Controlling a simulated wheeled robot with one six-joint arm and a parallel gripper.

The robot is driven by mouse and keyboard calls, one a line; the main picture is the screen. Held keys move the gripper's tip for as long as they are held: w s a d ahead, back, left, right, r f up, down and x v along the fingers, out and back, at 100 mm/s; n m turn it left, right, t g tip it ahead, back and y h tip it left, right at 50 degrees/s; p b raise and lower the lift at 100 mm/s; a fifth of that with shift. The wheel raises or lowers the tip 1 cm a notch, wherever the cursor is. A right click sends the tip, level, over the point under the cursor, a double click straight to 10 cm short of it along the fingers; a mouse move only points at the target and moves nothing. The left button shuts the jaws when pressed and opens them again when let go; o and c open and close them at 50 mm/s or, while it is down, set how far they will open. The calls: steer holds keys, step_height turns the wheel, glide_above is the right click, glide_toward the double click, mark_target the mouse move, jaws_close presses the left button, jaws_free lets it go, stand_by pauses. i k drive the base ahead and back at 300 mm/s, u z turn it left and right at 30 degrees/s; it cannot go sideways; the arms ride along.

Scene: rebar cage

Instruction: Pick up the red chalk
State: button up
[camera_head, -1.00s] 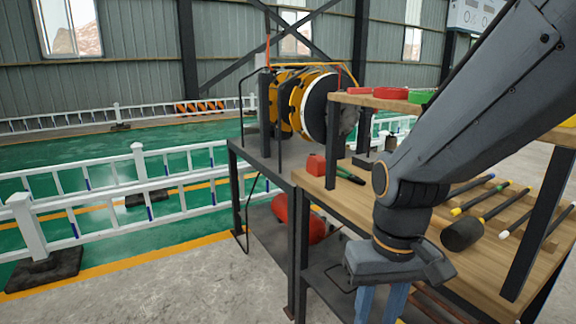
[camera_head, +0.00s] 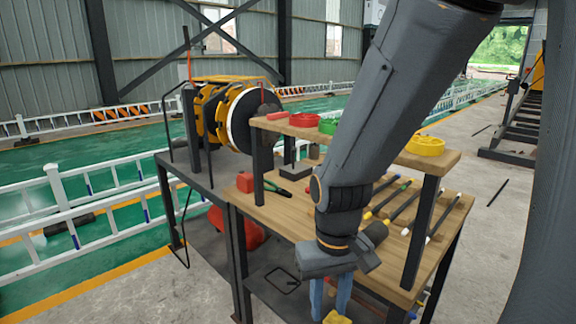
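I cannot make out a piece I can surely call the red chalk. A small red piece (camera_head: 278,118) lies at the left end of the raised wooden shelf (camera_head: 385,147), beside a red ring (camera_head: 303,120); it is too small to identify. My gripper (camera_head: 330,300) hangs fingers down in front of the workbench (camera_head: 290,222), below its top. Its two blue fingers are apart, with nothing visible between them. A yellow piece (camera_head: 337,318) shows just below the fingertips at the picture's bottom edge. My arm hides part of the shelf and bench top.
A green ring (camera_head: 328,127) and a yellow ring (camera_head: 425,145) lie on the shelf. A red block (camera_head: 245,182), pliers (camera_head: 277,190) and several colour-tipped rods are on the bench. A dark metal stand (camera_head: 515,125) is at right.

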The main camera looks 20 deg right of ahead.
mark_target(278, 115)
steer(key=k, duration=0.45)
steer(key=u, duration=0.85)
steer(key=i, duration=1.3)
steer(key=z, duration=0.6)
